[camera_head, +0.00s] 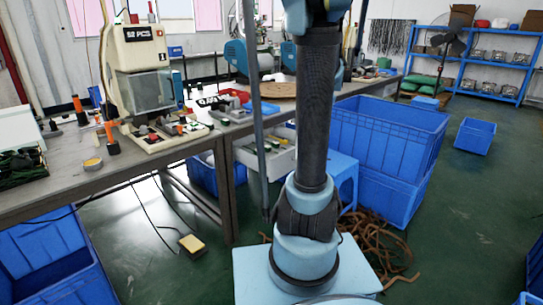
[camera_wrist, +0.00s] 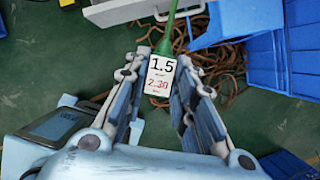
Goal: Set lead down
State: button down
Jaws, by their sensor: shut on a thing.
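In the wrist view, my gripper (camera_wrist: 164,66) is shut on a green lead (camera_wrist: 168,32). A white tag (camera_wrist: 159,74) marked "1.5" in black and "2.30" in red shows between the fingers. The lead runs up out of that view above the tag. The exact grip contact is hidden by the tag and fingers. In the head view my arm stands in the middle and its end is out of the picture, so neither gripper nor lead shows there.
A workbench (camera_head: 118,170) at left carries a moulding machine (camera_head: 142,75) and trays. Blue crates (camera_head: 385,135) stand right of my arm, by a blue stool (camera_head: 343,172). Brown strips (camera_head: 385,250) lie on the floor. Green floor (camera_head: 465,225) is free at right.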

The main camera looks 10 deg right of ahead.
jog(key=w+a+f+n+y, duration=0.2)
jog(key=w+a+f+n, duration=0.3)
jog(key=w+a+f, duration=1.1)
jog(key=shift+g, duration=0.4)
jog(key=shift+a+f, duration=0.2)
jog(key=shift+f, duration=2.15)
jog(key=shift+a+f, duration=0.2)
jog(key=shift+f, duration=2.15)
jog(key=c, duration=1.8)
grip_release()
jog(key=shift+f, duration=0.1)
jog(key=shift+o, duration=1)
